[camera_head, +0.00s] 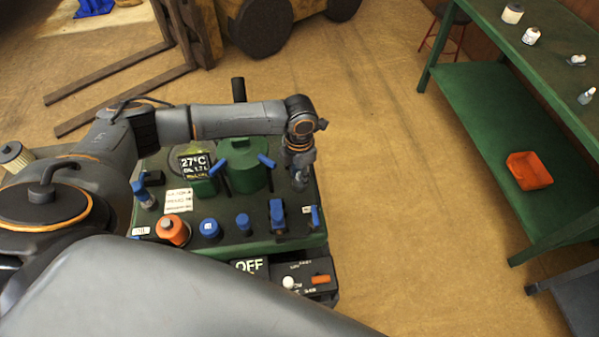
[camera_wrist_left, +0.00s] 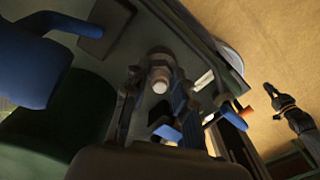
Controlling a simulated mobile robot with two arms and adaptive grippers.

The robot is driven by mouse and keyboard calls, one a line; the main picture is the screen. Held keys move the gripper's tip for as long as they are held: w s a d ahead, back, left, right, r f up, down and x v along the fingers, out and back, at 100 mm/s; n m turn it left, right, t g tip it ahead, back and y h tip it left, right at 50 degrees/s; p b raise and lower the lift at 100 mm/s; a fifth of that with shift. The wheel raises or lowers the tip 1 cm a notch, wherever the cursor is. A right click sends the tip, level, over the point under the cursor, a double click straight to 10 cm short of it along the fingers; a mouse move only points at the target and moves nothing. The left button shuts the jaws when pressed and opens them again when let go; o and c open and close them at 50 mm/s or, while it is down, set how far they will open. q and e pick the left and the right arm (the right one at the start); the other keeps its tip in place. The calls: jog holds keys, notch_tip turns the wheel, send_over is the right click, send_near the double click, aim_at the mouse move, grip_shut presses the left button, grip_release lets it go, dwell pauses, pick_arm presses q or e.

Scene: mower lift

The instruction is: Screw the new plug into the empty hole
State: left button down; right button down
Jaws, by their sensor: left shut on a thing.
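My left gripper (camera_head: 299,182) points down over the right side of the green machine deck (camera_head: 232,241). In the left wrist view its two dark fingers (camera_wrist_left: 158,96) are closed around a small round plug (camera_wrist_left: 160,76) with a pale end and a dark collar. In the head view the plug is too small and covered to make out. The empty hole is not visible, and I cannot tell whether the plug touches the deck. A dark, orange-ringed arm end at the right of the left wrist view looks like my right gripper (camera_wrist_left: 280,100); its fingers are unclear.
The deck carries a green tank (camera_head: 246,178), a 27°C display (camera_head: 194,165), an orange cap (camera_head: 173,231) and several blue caps and levers. A control panel (camera_head: 300,280) is in front. A green workbench (camera_head: 500,140) with an orange bin (camera_head: 529,170) stands right; floor between is clear.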

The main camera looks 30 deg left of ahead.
pick_arm(q)
jog(key=shift+w+m, duration=0.1)
jog(key=shift+m, duration=0.2)
jog(key=c, duration=1)
grip_release()
